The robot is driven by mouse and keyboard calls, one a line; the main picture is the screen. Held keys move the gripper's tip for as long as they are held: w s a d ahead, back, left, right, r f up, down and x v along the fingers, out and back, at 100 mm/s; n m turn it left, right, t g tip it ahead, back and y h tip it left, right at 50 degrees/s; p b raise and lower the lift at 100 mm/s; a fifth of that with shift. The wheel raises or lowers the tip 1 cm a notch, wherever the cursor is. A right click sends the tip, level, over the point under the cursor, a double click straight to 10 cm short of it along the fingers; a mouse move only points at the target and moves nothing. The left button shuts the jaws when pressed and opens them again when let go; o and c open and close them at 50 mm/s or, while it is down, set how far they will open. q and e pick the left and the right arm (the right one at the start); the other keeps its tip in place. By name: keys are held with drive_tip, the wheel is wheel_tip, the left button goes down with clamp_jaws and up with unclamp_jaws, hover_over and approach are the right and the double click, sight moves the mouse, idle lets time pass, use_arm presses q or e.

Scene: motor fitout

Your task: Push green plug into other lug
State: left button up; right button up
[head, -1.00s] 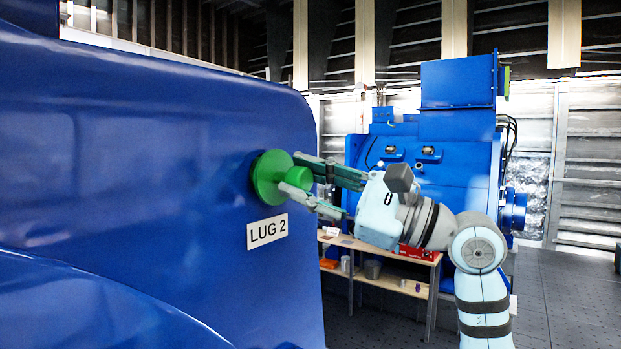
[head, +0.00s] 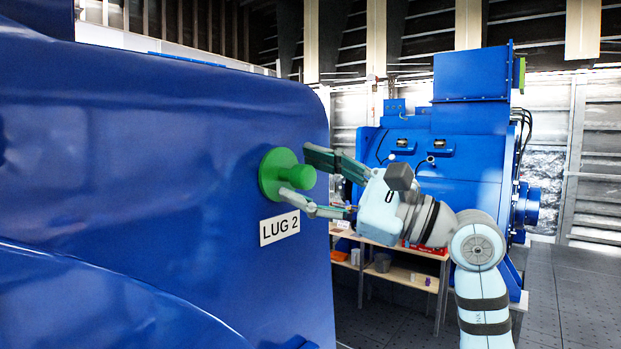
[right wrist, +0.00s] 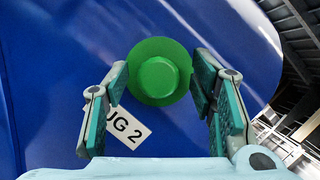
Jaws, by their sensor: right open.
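The green plug (head: 280,174) sits against the side of the large blue motor housing (head: 150,160), its flange flat to the wall and its knob pointing out. The label LUG 2 (head: 279,228) is just below it. The plug also shows in the right wrist view (right wrist: 160,72), ahead of the fingers. My right gripper (head: 293,174) is open and empty, its two fingers apart with the knob near their tips. In the right wrist view the right gripper (right wrist: 158,85) has a clear gap between its fingers. My left gripper is not in view.
A second blue motor (head: 450,150) stands behind my right arm. A wooden shelf (head: 400,255) with small items stands in front of it. The floor (head: 570,290) at the right is clear.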

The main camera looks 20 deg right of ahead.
drive_tip(key=shift+d, duration=0.1)
drive_tip(key=v, duration=0.7)
drive_tip(key=shift+f, duration=0.1)
